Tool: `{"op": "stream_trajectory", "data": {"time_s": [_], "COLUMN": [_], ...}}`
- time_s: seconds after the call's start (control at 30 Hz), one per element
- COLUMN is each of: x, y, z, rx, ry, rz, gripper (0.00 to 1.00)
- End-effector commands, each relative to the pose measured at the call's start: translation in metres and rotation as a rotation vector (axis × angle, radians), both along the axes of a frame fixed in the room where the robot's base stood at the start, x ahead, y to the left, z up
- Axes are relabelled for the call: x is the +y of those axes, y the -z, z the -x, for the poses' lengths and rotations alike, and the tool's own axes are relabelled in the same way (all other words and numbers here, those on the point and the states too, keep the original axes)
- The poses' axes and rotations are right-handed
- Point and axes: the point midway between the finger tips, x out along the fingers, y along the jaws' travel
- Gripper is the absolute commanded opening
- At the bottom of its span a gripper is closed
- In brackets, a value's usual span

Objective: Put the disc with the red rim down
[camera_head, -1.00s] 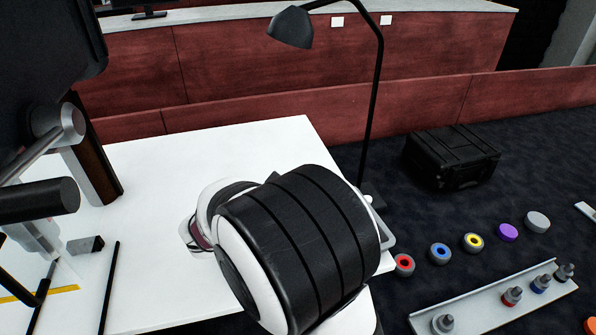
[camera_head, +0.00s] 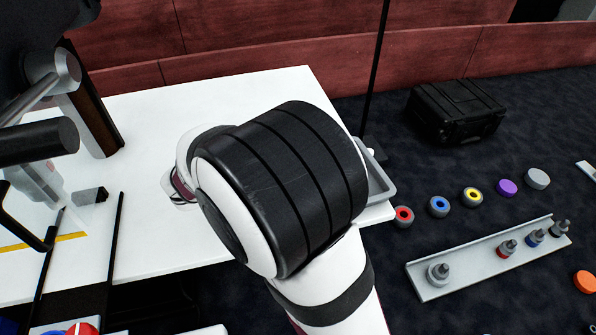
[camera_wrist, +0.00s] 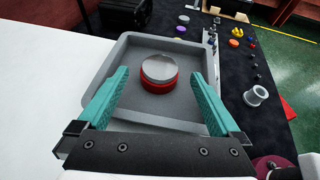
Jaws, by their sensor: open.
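The disc with the red rim (camera_wrist: 158,68) has a shiny grey top and a red lower edge. In the wrist view it sits inside a grey square tray (camera_wrist: 115,55), near its middle. My gripper (camera_wrist: 159,76) is open, with a teal finger to the left and right of the disc and a gap on each side. In the head view my arm hides the gripper, the disc and most of the tray; the tray's right corner (camera_head: 383,190) shows at the white table's edge.
The white table (camera_head: 250,100) has free room. Beyond it, ring and disc pieces, such as a red-centred ring (camera_head: 403,214), lie in a row on a dark surface. A grey rail (camera_head: 465,271) carries several pegs. A black case (camera_head: 456,110) stands behind, near a lamp pole (camera_head: 377,80).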

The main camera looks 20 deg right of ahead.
Motion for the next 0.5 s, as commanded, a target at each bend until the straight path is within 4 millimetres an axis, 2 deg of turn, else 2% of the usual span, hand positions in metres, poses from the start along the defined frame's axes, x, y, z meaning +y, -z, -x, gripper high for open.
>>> {"op": "stream_trajectory", "data": {"time_s": [0.1, 0.3, 0.4, 0.47, 0.5], "x": [0.032, 0.072, 0.079, 0.068, 0.053], "y": [-0.013, -0.030, -0.034, -0.034, -0.031], "z": [0.006, 0.015, 0.019, 0.030, 0.047], "rx": [-0.003, -0.002, -0.004, -0.034, -0.082], "ry": [-0.005, -0.002, 0.007, 0.073, 0.172], "rz": [-0.003, -0.001, -0.008, -0.064, -0.143], "gripper": [1.00, 1.00, 1.00, 1.00, 1.00]}}
